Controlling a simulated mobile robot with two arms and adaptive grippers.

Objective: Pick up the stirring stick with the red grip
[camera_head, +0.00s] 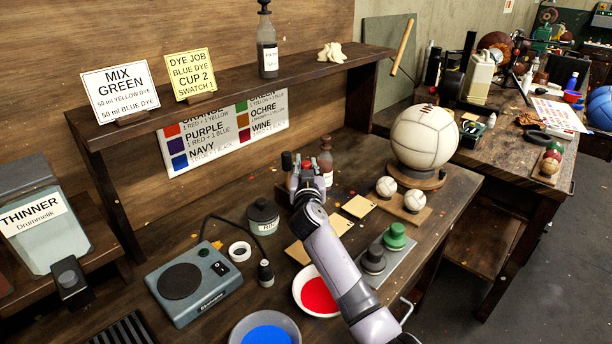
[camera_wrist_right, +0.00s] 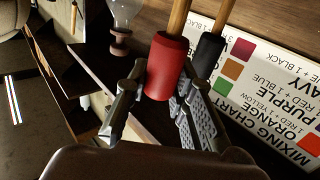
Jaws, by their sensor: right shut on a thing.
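The stirring stick with the red grip (camera_wrist_right: 166,68) stands between the fingers of my right gripper (camera_wrist_right: 165,110) in the right wrist view. The fingers are shut on its red grip, and its wooden shaft runs out of the top of the picture. A second stick with a black grip (camera_wrist_right: 207,55) is close beside it on the right, partly behind a finger. In the head view my right gripper (camera_head: 307,180) is over the back of the bench, with a bit of the red grip (camera_head: 306,164) showing at it. The sticks' lower parts are hidden. My left gripper is not in view.
A dark jar (camera_head: 263,216), a bowl of red dye (camera_head: 317,292) and a bowl of blue dye (camera_head: 265,332) are nearer. A large ball (camera_head: 424,138) is to the right. The shelf (camera_head: 240,95) overhangs behind.

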